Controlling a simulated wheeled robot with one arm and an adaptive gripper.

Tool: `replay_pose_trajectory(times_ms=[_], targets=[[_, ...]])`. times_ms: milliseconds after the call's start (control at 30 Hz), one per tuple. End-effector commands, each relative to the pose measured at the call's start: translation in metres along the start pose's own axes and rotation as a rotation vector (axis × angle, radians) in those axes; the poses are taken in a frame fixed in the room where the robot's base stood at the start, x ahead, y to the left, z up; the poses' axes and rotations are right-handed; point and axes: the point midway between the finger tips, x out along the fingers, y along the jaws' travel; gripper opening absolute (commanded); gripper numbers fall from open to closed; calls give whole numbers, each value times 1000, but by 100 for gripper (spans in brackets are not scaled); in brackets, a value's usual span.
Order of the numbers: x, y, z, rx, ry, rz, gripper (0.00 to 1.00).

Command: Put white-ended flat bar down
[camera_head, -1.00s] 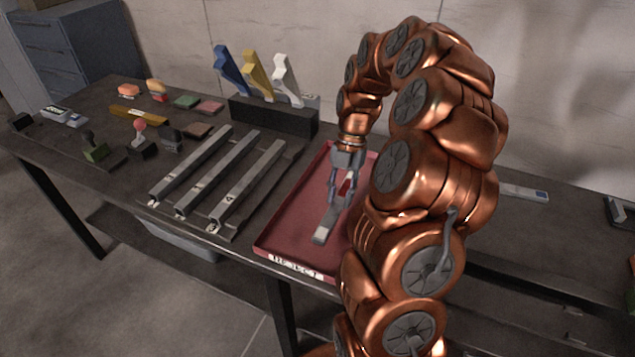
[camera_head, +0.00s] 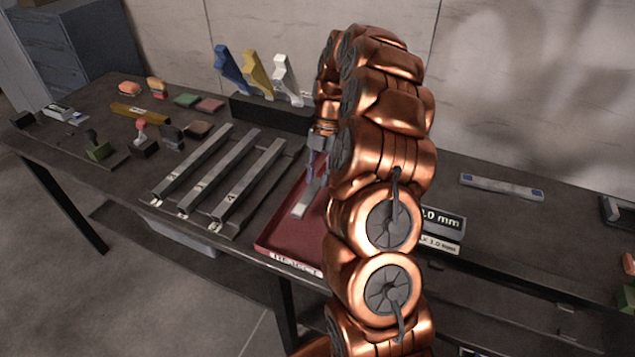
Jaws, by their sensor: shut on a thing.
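My gripper (camera_head: 314,172) is shut on the white-ended flat bar (camera_head: 304,202), a grey bar with a pale end pointing toward the front. It is over the left part of the red REJECT tray (camera_head: 275,236). I cannot tell whether the bar touches the tray or hangs above it. My arm hides the right side of the tray and part of the gripper.
Several parallel grey rails (camera_head: 208,172) lie just left of the tray. Blue, yellow and white upright pieces (camera_head: 256,76) stand in a dark block behind. A blue-ended flat bar (camera_head: 500,187) lies at the right, near a "0 mm" display (camera_head: 443,220).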

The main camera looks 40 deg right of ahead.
Motion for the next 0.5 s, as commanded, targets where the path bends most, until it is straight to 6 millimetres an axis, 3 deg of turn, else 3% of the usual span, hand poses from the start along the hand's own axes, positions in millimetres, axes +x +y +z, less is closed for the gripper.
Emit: replay_pose_trajectory(times_ms=[167, 500], targets=[[-2, 6, 3, -1, -1, 1, 0], [30, 4, 14, 0, 4, -3, 0]])
